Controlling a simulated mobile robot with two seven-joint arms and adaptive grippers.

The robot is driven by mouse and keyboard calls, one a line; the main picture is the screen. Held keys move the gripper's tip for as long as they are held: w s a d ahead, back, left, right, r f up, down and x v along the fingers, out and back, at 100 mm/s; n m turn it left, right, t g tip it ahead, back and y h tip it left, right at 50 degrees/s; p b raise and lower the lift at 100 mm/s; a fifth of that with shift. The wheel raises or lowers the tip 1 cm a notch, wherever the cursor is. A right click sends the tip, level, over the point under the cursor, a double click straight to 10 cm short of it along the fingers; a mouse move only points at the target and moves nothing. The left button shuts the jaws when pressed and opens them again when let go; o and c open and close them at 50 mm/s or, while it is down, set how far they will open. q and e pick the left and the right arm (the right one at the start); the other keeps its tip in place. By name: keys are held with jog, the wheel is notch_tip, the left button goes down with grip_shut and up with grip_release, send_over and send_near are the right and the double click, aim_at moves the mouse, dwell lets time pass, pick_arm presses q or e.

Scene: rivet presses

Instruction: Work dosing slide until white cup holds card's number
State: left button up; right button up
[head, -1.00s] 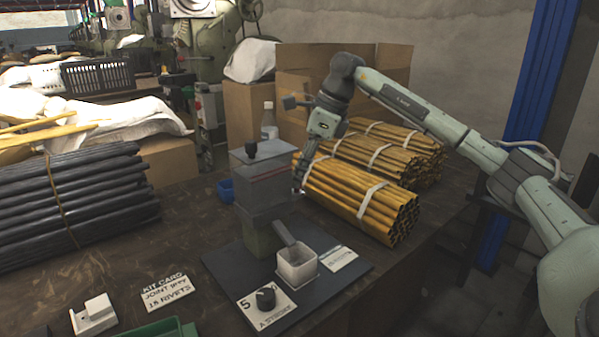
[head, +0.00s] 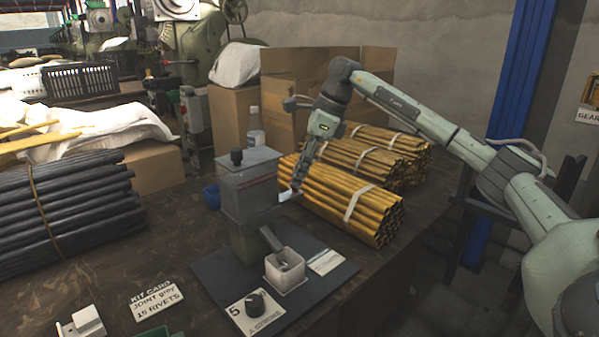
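The dosing device, a grey box (head: 247,190) with a black knob on its lid, stands on a green post on a dark base plate (head: 215,273). A grey chute (head: 271,239) slopes down into the white cup (head: 285,270); the rivets inside cannot be counted. A dial plate (head: 246,312) reads 5 a stroke. The kit card (head: 157,301) appears to read 15 rivets. My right gripper (head: 291,191) points down at the box's right side, by a small pale tab (head: 287,196); its finger opening is too small to tell. My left gripper is out of view.
Bundles of yellow tubes (head: 345,200) lie close behind and right of my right gripper. Dark tubes (head: 65,210) lie at the left. Cardboard boxes (head: 290,75) stand behind.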

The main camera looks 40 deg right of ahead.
jog(key=v, duration=1.2)
jog(key=shift+o, duration=0.3)
